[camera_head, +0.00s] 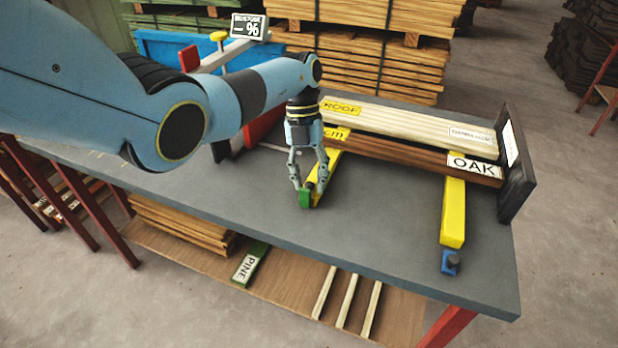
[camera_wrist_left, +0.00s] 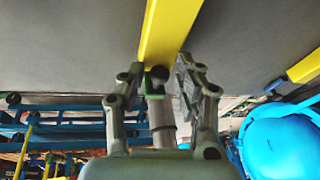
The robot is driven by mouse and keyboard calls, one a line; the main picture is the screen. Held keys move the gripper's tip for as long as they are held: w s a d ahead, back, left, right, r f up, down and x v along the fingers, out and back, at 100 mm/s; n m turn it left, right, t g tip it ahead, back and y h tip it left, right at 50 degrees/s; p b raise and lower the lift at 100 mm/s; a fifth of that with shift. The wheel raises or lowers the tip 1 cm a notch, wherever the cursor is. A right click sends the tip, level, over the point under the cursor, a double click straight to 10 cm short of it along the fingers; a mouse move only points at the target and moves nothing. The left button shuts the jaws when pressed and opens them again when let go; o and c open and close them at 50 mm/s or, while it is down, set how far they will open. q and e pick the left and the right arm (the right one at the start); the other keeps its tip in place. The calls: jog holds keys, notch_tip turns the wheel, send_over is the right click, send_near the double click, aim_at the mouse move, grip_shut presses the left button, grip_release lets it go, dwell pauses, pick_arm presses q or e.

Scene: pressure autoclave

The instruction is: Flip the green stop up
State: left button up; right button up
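The green stop (camera_head: 306,198) sits at the near end of the left yellow bar (camera_head: 324,172) on the grey table. My left gripper (camera_head: 309,188) points down over it, with one finger on each side of the bar end. In the left wrist view, the yellow bar (camera_wrist_left: 168,30) runs between the fingertips (camera_wrist_left: 158,76), which are apart. A dark knob and a little green of the stop show between them. I see a gap on the right side, so the fingers look open around the stop. The fingers partly hide the stop. My right gripper is not in view.
A second yellow bar (camera_head: 453,212) with a blue stop (camera_head: 450,262) lies to the right. Boards labelled OAK (camera_head: 430,163) and ROOF (camera_head: 400,122) lie across the bars, against a dark end plate (camera_head: 517,165). The table (camera_head: 385,225) is clear between the bars' near ends.

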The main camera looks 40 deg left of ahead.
pick_arm(q)
jog(key=shift+o, duration=0.4)
jog(key=v, duration=1.2)
